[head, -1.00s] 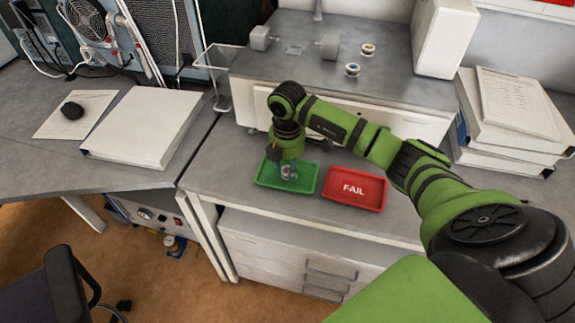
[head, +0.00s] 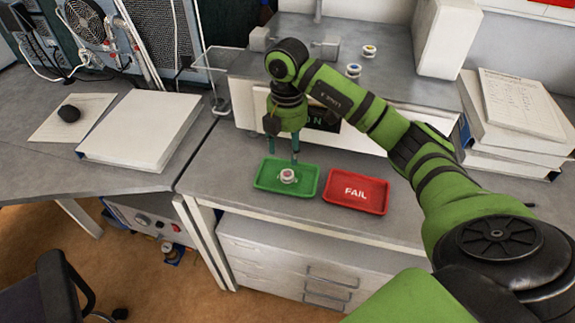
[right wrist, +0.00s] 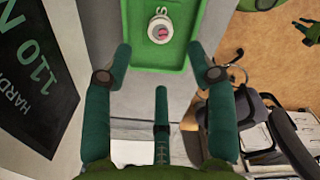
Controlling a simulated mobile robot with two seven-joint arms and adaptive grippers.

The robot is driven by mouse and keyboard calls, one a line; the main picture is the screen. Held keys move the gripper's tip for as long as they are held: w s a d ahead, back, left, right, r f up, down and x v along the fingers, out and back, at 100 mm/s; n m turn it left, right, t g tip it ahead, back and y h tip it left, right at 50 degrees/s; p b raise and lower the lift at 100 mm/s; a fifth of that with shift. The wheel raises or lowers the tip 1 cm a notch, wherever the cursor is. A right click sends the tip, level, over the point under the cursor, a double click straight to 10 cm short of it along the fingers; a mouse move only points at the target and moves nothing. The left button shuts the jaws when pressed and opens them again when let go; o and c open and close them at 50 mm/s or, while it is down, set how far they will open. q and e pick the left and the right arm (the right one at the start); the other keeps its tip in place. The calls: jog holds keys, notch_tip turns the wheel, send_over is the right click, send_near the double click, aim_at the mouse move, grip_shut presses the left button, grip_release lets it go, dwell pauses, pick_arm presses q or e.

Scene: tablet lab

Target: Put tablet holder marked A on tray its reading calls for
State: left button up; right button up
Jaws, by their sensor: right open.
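A small white tablet holder with a pink-red centre (head: 288,176) sits upright on the green tray (head: 267,181); its letter is too small to read. It also shows in the right wrist view (right wrist: 160,29), near the top edge. My right gripper (head: 283,152) is open and empty above the green tray, apart from the holder. In the right wrist view its fingers (right wrist: 160,55) are spread wide. The dark display (right wrist: 35,75) reads 110 with an N; in the head view my gripper and arm partly cover it (head: 322,117). The red tray (head: 355,191) reads FAIL and is empty. My left gripper is out of view.
A white binder (head: 143,130) lies on the left desk. Stacked binders (head: 512,120) stand at right. Bare bench surrounds the trays.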

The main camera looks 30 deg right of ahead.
jog(key=shift+r, duration=1.8)
